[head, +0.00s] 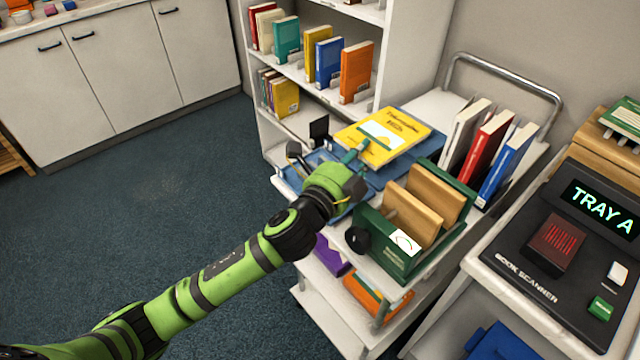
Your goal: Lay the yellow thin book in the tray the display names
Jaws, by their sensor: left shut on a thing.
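The yellow thin book (408,123) is at the top of the cart, cover up and nearly flat. My left gripper (358,155) is shut on its near edge. The book is over a blue tray (398,172); whether it touches the tray I cannot tell. More blue tray surface (292,177) shows left of my wrist, partly hidden by my gripper. No tray letter is readable. The display (603,208) on the book scanner reads "TRAY A". My right gripper is not in view.
A green box with wooden dividers (392,250) stands close on the cart's near side. Upright white, red and blue books (484,148) stand behind to the right. A bookshelf (262,75) is behind left. The carpet (150,200) at left is clear.

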